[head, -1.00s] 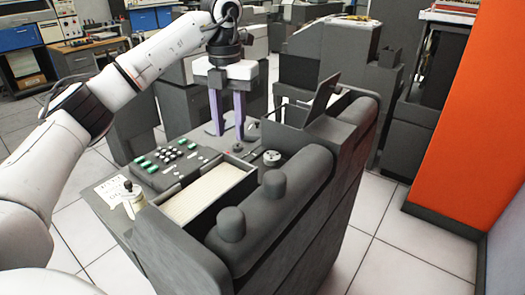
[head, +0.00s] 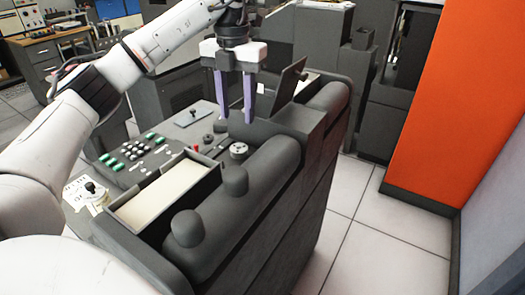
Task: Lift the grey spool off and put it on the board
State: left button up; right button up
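A small round grey spool (head: 238,151) with a lighter top sits on the dark machine, beside the card tray. A flat blue-grey plate (head: 193,117), possibly the board, lies on the machine's top further back and left. My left gripper (head: 235,119) points down with its two purple fingers apart and nothing between them. In the picture its fingertips are just above the spool; I cannot tell the exact height. My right gripper is not in view.
An open tray (head: 128,219) of pale cards, a keypad with green keys (head: 134,152), a red knob (head: 195,149) and small dark knobs (head: 208,139) surround the spool. Two rounded knobs (head: 187,228) stand in front. A tilted dark panel (head: 287,84) rises right of my gripper.

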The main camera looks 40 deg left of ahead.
aim_at(238, 147)
pick_arm(q)
jog(key=f, duration=0.4)
jog(key=shift+s+a+b, duration=0.2)
jog(key=shift+b, duration=0.15)
jog(key=shift+w+d+f, duration=0.1)
jog(key=shift+w+f, duration=0.05)
jog(key=shift+f, duration=0.35)
notch_tip(238, 147, down, 4)
jog(key=shift+w+f, duration=0.1)
jog(key=shift+f, duration=0.4)
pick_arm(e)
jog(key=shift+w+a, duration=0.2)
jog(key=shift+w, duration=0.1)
pick_arm(q)
jog(key=shift+c, duration=0.4)
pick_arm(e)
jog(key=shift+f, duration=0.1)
